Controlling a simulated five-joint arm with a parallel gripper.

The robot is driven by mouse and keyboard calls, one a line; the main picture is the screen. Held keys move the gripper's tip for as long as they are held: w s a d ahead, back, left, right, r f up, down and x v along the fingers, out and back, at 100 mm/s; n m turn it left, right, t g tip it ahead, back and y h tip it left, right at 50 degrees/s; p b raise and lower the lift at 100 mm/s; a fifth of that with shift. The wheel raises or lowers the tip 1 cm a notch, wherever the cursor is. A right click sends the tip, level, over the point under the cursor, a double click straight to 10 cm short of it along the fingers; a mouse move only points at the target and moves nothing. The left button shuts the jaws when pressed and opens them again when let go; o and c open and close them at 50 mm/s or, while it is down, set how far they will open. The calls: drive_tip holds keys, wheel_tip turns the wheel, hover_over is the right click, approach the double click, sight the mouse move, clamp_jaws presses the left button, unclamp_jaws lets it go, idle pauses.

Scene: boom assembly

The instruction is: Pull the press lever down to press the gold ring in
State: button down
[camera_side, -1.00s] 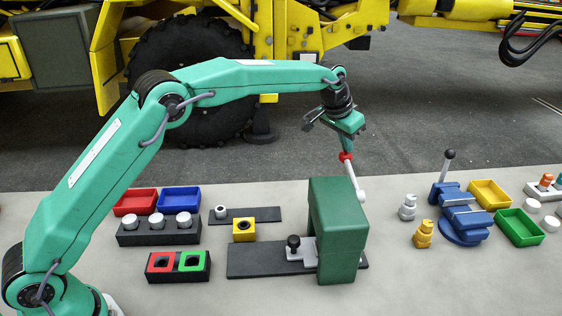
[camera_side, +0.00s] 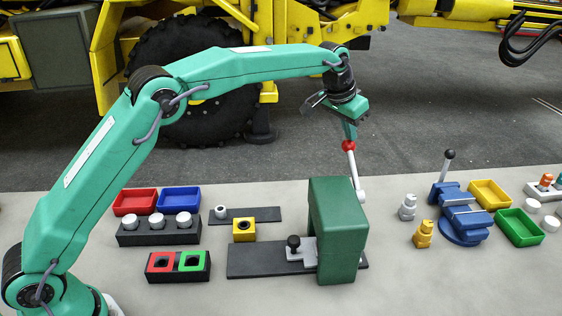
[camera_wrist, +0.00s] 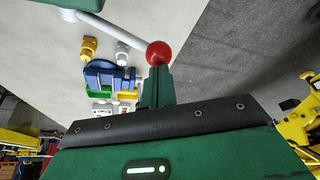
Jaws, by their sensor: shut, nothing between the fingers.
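The green press (camera_side: 338,232) stands on a dark base plate. Its lever (camera_side: 355,172) is a white rod with a red ball knob (camera_side: 348,146), and it points up, leaning slightly left. My gripper (camera_side: 349,134) is shut and empty, with its fingertips right above the red knob, at or very near contact. In the wrist view the red knob (camera_wrist: 159,54) sits just past the tips of the shut fingers (camera_wrist: 157,80). The gold ring cannot be made out; the press body may hide it.
A grey slide with a black knob (camera_side: 293,243) enters the press from the left. A yellow block (camera_side: 244,231) and a two-pocket red and green holder (camera_side: 178,266) stand left of it. A blue vise (camera_side: 461,220) stands to the right.

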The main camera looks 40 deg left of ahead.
drive_tip(key=shift+r, duration=0.1)
drive_tip(key=shift+s+d+r, duration=0.3)
drive_tip(key=shift+r, duration=0.25)
drive_tip(key=shift+s+d+r, duration=0.25)
drive_tip(key=shift+r, duration=0.35)
wheel_tip(320, 180, up, 5)
drive_tip(key=shift+f, duration=0.1)
